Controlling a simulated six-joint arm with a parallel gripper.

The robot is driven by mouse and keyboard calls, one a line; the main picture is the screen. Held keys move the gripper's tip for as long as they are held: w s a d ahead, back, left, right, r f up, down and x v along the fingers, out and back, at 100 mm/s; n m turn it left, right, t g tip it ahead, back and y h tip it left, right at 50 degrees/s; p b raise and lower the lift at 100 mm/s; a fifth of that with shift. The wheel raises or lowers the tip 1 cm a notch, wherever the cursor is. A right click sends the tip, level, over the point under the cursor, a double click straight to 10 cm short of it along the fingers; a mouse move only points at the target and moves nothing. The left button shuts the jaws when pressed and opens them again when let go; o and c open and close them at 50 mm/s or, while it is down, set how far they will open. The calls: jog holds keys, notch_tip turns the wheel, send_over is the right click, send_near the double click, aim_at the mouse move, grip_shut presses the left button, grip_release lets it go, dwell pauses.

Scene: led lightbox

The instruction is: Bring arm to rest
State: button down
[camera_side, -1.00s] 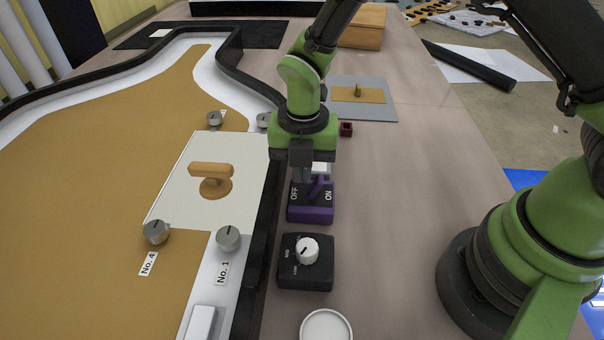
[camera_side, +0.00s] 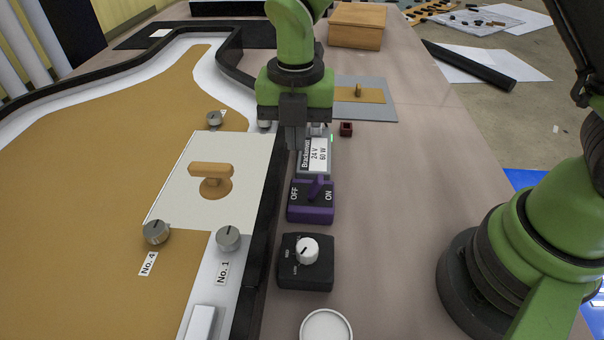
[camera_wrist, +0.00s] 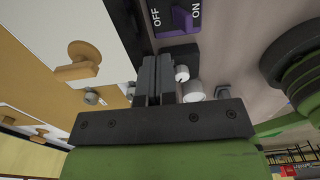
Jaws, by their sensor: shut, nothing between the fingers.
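My gripper (camera_side: 294,136) is shut and empty. In the side view it hangs fingers down just left of and above the grey power supply labelled 24 V 60 W (camera_side: 315,152), beyond the purple switch (camera_side: 311,201). In the wrist view the closed fingers of my gripper (camera_wrist: 158,62) point towards the purple switch (camera_wrist: 180,18), with a gap between them. The switch has OFF on its left and ON on its right. Its lever leans towards ON. A small green light (camera_side: 331,138) shows on the power supply. The gripper partly hides the supply.
A black dimmer box with a white knob (camera_side: 306,250) and a round white lid (camera_side: 326,325) stand nearer. The lightbox (camera_side: 90,180) fills the left, with knobs and a wooden-handled white panel (camera_side: 176,207). A wooden box (camera_side: 356,27) stands behind.

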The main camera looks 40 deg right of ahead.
jog(key=shift+r, duration=0.15)
jog(key=s+d+r+m+t+y, duration=0.1)
jog(key=s+d+r+m+t, duration=0.15)
jog(key=r+m, duration=0.45)
jog(key=s+d+r+m+t+y, duration=0.1)
jog(key=s+d+r+m, duration=0.25)
jog(key=r+m, duration=0.3)
jog(key=s+d+r+m+t, duration=0.1)
jog(key=s+m+t, duration=0.1)
jog(key=s+m, duration=0.4)
jog(key=s+d+r+m+t, duration=0.1)
jog(key=s+m, duration=0.4)
jog(key=m, duration=0.6)
jog(key=shift+s+d+r+m+t, duration=0.35)
jog(key=shift+d+r, duration=0.15)
jog(key=shift+r, duration=0.3)
